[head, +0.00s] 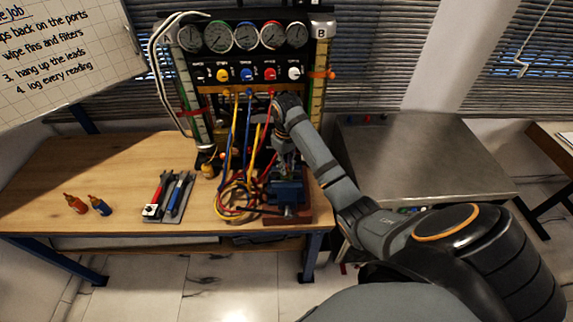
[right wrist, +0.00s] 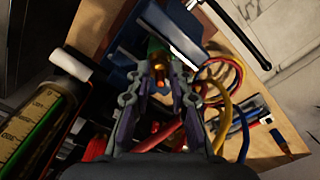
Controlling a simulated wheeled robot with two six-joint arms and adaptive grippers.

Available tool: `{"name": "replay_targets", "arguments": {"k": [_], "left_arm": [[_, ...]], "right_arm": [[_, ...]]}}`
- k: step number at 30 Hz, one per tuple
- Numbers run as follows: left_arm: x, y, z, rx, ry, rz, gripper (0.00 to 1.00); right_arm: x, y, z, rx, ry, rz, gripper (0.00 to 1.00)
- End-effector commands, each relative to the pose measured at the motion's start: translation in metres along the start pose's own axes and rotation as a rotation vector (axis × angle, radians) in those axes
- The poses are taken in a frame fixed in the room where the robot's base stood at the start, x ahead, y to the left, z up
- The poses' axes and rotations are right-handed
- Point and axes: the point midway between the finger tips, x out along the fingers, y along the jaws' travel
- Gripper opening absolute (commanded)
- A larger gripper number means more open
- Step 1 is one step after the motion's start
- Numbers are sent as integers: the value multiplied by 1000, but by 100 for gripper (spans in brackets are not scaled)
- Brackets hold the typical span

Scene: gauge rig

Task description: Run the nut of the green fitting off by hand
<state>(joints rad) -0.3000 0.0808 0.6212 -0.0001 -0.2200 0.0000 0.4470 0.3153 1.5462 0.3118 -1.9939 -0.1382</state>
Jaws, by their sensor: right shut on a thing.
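The green fitting (right wrist: 155,46) shows in the right wrist view, beside the jaws of the blue vise (right wrist: 125,62). A brass-orange nut (right wrist: 160,69) sits at its near end, between the fingertips. My right gripper (right wrist: 161,76) is shut on the nut, and its fingers partly hide it. In the head view my right gripper (head: 284,160) points down just above the blue vise (head: 286,188), at the bench's right end. The fitting is too small and covered to make out there. My left gripper is not in view.
The gauge panel (head: 245,75) stands behind the vise, with coloured hoses (head: 238,195) looping down beside it. A grey table (head: 420,150) stands right.

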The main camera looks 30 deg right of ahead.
Motion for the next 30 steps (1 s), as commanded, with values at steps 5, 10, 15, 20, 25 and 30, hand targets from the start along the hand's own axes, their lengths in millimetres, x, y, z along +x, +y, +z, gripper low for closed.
{"name": "replay_targets", "arguments": {"k": [5, 10, 15, 20, 25, 30], "left_arm": [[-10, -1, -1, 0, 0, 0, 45], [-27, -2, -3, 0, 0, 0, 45], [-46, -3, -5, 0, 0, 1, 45], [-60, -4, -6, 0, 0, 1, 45], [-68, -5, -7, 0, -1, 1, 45], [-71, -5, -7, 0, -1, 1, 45]], "right_arm": [[-2, 0, 1, -47, -2, -1, 0], [-4, -1, 1, -151, -4, -2, 0], [-5, -1, 1, -299, -4, -3, 0], [-3, 0, 1, -452, -4, -3, 0], [-2, 0, 1, -614, -3, -3, 0], [0, 0, 0, -775, -2, -2, 0]]}}
